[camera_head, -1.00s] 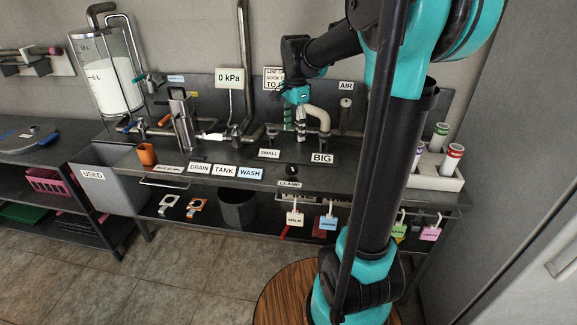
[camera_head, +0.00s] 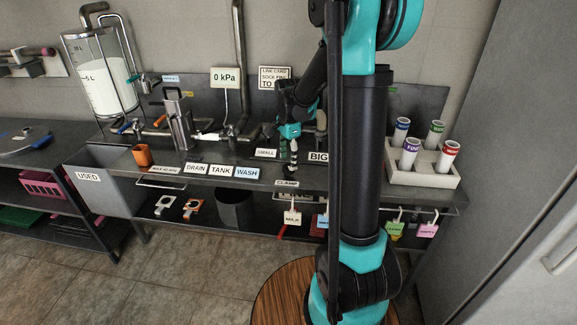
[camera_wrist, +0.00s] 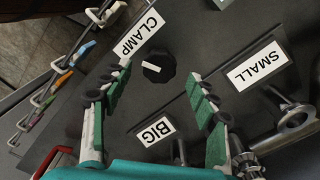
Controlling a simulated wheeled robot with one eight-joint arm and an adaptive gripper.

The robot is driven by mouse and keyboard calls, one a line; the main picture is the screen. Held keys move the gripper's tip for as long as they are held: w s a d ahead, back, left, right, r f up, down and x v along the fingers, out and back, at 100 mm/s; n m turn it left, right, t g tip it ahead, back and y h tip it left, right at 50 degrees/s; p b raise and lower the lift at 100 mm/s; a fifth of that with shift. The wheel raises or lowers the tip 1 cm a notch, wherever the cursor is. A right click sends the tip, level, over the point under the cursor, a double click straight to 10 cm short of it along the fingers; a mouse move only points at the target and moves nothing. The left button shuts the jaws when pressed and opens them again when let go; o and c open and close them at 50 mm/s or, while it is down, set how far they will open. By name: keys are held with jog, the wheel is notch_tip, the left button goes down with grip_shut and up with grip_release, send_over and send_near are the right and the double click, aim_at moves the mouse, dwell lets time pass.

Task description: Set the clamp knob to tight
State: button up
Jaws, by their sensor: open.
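The clamp knob (camera_wrist: 158,67) is a black round knob with a white pointer line, set in the dark panel beside the CLAMP label (camera_wrist: 139,34). The CLAMP label also shows on the bench front in the head view (camera_head: 287,183). My gripper (camera_wrist: 166,80) is open, its green-padded fingers spread to either side of the knob in the wrist view. No finger visibly touches the knob. In the head view my gripper (camera_head: 291,160) points down above the bench front, and the knob is hidden or too small to tell there.
The SMALL label (camera_wrist: 258,66) and BIG label (camera_wrist: 156,131) lie close by, with metal pipe fittings (camera_wrist: 292,119) near the right finger. A rack (camera_head: 420,174) of capped tubes stands on the right. Tags hang from hooks below the bench edge.

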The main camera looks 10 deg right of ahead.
aim_at(288, 166)
jog(key=shift+f, duration=1.7)
jog(key=shift+c, duration=0.6)
jog(key=c, duration=1)
jog(key=shift+c, duration=0.2)
